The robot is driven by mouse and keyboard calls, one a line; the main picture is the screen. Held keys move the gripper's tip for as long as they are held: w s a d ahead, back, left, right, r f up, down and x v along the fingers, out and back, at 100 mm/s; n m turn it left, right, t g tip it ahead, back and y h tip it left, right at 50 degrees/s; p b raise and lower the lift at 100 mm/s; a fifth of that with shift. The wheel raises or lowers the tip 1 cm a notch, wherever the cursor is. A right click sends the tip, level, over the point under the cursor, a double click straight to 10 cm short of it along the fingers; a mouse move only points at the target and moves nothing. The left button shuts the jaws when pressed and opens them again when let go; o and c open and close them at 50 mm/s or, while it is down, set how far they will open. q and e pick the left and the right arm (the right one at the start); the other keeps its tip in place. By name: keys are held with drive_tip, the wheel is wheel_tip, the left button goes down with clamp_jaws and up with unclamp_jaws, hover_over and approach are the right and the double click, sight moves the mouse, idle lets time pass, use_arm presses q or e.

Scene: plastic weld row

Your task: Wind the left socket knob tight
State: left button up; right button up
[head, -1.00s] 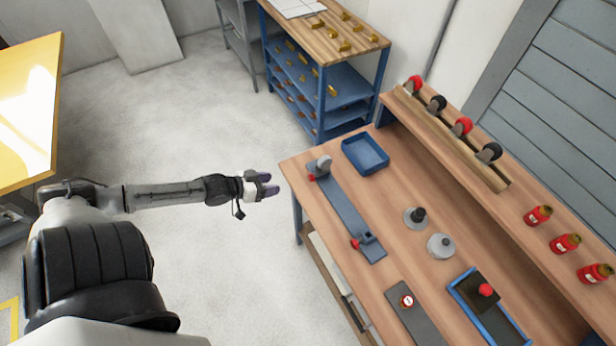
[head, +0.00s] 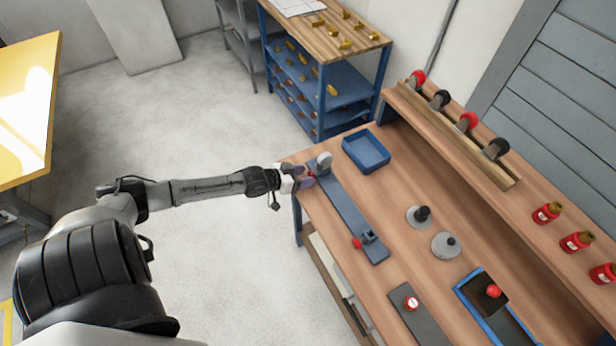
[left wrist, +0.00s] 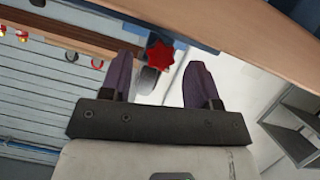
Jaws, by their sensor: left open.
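The blue-grey fixture bar (head: 345,207) lies along the left part of the workbench. At its far end is a grey round piece (head: 324,160) with a red knob, mostly hidden behind my gripper in the head view. My left gripper (head: 303,179) is at that knob, at the bench's left edge. In the left wrist view the red star-shaped knob (left wrist: 159,52) shows between the open fingers (left wrist: 160,75), nearer the left one; I cannot tell whether they touch it. A second red knob (head: 357,243) is at the bar's near end. My right gripper is out of view.
A blue tray (head: 367,152) sits behind the bar. Two grey round pieces (head: 445,245) stand mid-bench. A blue-edged tray (head: 508,325) and a dark plate (head: 425,320) lie in front. A rack of rollers (head: 455,140) and red bottles (head: 577,242) line the back shelf.

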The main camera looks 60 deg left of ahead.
use_arm(q)
drive_tip(key=shift+x, duration=1)
